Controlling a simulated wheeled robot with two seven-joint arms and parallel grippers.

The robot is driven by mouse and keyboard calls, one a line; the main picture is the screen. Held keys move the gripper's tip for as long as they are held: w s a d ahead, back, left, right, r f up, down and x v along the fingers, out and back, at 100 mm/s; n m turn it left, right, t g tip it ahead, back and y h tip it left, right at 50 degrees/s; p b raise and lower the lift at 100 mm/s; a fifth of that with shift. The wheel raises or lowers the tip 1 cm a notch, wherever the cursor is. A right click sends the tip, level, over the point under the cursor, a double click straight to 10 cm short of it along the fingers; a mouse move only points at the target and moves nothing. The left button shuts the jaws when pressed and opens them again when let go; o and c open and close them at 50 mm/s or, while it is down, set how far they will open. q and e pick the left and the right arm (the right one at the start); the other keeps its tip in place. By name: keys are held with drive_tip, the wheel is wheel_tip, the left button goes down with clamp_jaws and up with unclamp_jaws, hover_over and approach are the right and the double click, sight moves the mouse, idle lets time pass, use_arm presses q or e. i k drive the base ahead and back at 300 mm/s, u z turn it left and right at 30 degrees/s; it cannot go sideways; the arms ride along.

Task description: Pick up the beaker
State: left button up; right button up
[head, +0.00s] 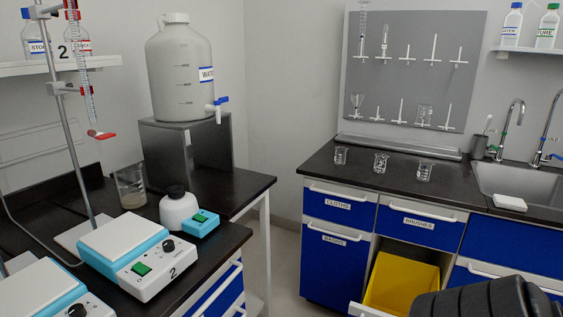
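Three small empty-looking glass beakers stand upright in a row on the black counter at the right: the left one (340,156), the middle one (381,163) and the right one (424,172). A larger glass beaker (131,188) with some cloudy greyish content stands on the left bench, behind the hotplate. I cannot tell which beaker the task means. A dark ribbed part, probably of my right arm, shows at the bottom right. No gripper fingers of mine are in view.
Hotplate 2 (139,258), a burette stand (70,130), a white squat bottle (178,209) and a large water carboy (182,75) crowd the left bench. A pegboard (415,60) hangs behind the small beakers; a sink (520,182) lies right. An open drawer holds a yellow bin (400,282).

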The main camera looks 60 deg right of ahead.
sight(381, 160)
drive_tip(key=u, duration=0.3)
drive_tip(key=k, duration=1.3)
drive_tip(key=z, duration=1.2)
